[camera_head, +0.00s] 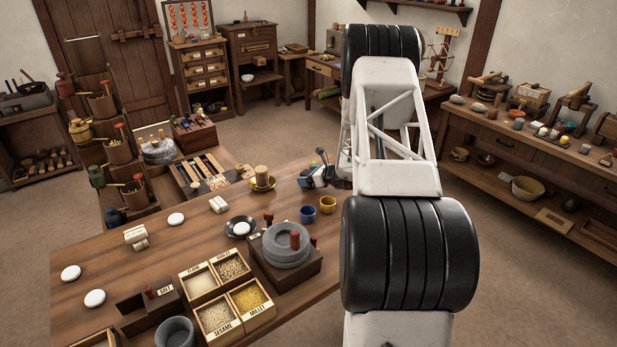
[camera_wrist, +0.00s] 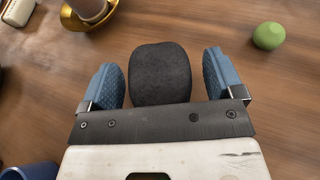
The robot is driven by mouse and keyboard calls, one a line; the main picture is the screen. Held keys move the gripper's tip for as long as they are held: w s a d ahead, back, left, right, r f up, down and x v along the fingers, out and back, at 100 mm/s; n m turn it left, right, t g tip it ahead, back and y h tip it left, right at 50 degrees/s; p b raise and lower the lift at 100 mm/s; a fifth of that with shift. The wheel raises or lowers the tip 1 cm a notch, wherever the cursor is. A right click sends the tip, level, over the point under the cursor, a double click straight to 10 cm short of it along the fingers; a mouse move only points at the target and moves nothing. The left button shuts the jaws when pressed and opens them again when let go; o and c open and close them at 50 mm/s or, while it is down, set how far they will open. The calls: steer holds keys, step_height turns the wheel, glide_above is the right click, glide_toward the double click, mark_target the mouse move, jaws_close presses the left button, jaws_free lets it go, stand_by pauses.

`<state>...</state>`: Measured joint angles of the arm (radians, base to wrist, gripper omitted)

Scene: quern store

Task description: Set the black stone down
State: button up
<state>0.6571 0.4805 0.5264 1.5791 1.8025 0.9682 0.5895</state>
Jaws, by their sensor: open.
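The black stone (camera_wrist: 160,76) is a dark, rounded block in the wrist view, between the two blue fingers of my gripper (camera_wrist: 160,62). The fingers stand apart, with a narrow gap on each side of the stone. The stone appears to rest on the wooden table, though its underside is hidden. In the head view my gripper (camera_head: 318,176) is low over the far right part of the table (camera_head: 190,250). I cannot make out the stone there.
A green ball (camera_wrist: 269,36) lies right of the fingers. A yellow saucer (camera_head: 262,184) with a cup is to the left. Bare wood surrounds the stone's far side.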

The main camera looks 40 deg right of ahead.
steer(key=shift+r, duration=0.1)
steer(key=shift+s+r, duration=0.1)
steer(key=v, duration=1.1)
steer(key=shift+s+d+r, duration=0.1)
steer(key=shift+s+r, duration=0.1)
steer(key=shift+s, duration=0.15)
